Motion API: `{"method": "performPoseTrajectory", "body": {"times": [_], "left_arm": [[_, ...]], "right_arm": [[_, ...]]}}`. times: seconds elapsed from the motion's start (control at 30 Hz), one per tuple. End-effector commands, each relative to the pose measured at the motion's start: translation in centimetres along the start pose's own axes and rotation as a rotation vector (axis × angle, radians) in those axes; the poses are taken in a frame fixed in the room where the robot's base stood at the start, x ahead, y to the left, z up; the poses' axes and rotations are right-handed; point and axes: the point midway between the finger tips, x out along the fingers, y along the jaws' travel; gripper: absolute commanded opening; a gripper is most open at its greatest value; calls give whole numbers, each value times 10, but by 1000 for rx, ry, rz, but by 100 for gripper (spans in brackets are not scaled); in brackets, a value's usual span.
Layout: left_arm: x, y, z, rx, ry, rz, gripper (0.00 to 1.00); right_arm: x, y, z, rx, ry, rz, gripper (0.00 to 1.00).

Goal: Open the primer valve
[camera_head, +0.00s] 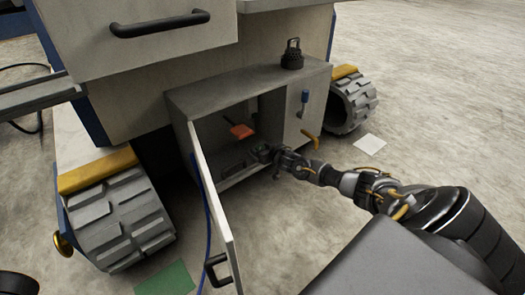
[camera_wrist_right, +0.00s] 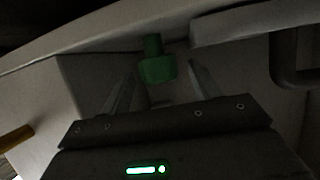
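The low grey cabinet (camera_head: 190,97) has its door (camera_head: 212,200) swung open. An orange-red handle (camera_head: 241,131) shows inside. My right gripper (camera_head: 263,152) reaches into the right part of the opening. In the right wrist view, a green valve-like knob (camera_wrist_right: 157,70) on a short stem is between the tips of my open right gripper (camera_wrist_right: 163,66). A gap shows on both sides of the knob; I cannot tell its depth relative to the fingertips. No label shows which handle is the primer valve. My left gripper is not in view.
A black ribbed cap (camera_head: 292,54) stands on top. Chunky wheels (camera_head: 122,222) flank the cabinet. A green mat (camera_head: 165,279) and white sheet (camera_head: 369,144) lie on open floor.

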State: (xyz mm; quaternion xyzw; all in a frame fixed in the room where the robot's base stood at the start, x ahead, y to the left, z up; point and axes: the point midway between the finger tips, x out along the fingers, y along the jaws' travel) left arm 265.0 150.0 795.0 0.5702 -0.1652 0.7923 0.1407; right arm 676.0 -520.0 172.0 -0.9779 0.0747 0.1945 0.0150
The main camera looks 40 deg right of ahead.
Motion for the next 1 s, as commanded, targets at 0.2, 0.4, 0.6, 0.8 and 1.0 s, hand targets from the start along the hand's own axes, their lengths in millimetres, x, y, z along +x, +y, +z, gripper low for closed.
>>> {"method": "performPoseTrajectory", "body": {"times": [0.2, 0.4, 0.6, 0.8, 1.0], "left_arm": [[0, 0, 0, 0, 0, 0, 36], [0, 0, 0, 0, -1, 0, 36], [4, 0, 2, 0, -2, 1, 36], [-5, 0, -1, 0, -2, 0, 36], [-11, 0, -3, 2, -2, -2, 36]], "right_arm": [[0, 0, 0, 0, 0, 0, 34], [0, 0, 0, -1, 0, -2, 17], [0, 4, -1, -46, -2, -100, 17], [3, 7, 2, -117, 0, -274, 17], [2, 6, 1, -151, 0, -365, 17]]}}
